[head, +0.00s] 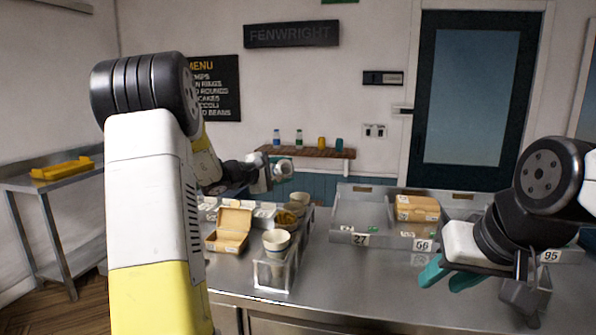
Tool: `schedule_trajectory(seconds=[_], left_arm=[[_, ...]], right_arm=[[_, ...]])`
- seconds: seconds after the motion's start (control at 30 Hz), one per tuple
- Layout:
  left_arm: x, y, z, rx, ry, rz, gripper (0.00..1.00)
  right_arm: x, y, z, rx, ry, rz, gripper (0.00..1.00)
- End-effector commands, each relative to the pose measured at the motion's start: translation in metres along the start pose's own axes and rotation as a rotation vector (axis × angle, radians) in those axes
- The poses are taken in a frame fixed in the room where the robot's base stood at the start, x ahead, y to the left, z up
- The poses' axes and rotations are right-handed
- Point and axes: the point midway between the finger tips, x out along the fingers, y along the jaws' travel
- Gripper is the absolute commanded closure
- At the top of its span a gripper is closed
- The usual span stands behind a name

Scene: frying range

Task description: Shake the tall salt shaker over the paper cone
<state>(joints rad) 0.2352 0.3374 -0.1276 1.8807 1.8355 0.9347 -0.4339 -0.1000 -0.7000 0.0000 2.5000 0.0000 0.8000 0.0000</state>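My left gripper (263,178) is beyond my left forearm, raised above the back of the counter. It appears shut on a pale, rounded thing that looks like the tall salt shaker (284,168), tipped on its side; its fingers are mostly hidden. Below it, a pale paper cone (299,199) stands toward the back of the rack, near brown food. A nearer paper cone (276,240) stands upright in a clear holder (274,272). My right gripper (449,275) is at the right, above the counter, its teal fingers apart and nothing between them.
An open cardboard box (229,230) lies left of the cones. A metal tray (347,222) with numbered tags holds a brown carton (417,208) at the back right. A wall shelf (308,152) carries bottles. The front middle of the counter (360,285) is clear.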

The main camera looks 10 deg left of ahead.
Motion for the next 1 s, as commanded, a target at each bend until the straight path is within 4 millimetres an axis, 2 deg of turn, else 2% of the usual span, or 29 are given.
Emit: schedule_trajectory(seconds=[0.6,0.83,0.87,0.9,0.93,0.97,1.0], left_arm=[[-0.001,0.003,0.002,0.661,0.000,0.275,1.00],[-0.001,0.005,0.003,0.828,-0.001,0.344,1.00],[-0.003,0.014,0.006,0.842,-0.001,0.352,1.00],[-0.007,0.035,0.014,0.859,0.001,0.361,1.00],[-0.008,0.044,0.018,0.862,0.001,0.362,1.00],[-0.005,0.032,0.013,0.856,0.000,0.354,1.00],[-0.001,0.007,0.004,0.850,-0.002,0.347,1.00]], right_arm=[[0.000,0.000,0.000,0.000,0.000,0.000,0.64],[0.000,0.000,0.000,0.000,0.000,0.000,0.64],[0.000,0.000,0.000,0.000,0.000,0.000,0.64],[0.000,0.000,0.000,0.000,0.000,0.000,0.64],[0.000,0.000,0.000,0.000,0.000,0.000,0.64],[0.000,0.000,0.000,0.000,-0.001,0.000,0.64],[0.000,0.000,0.000,0.000,0.000,0.000,0.64]])
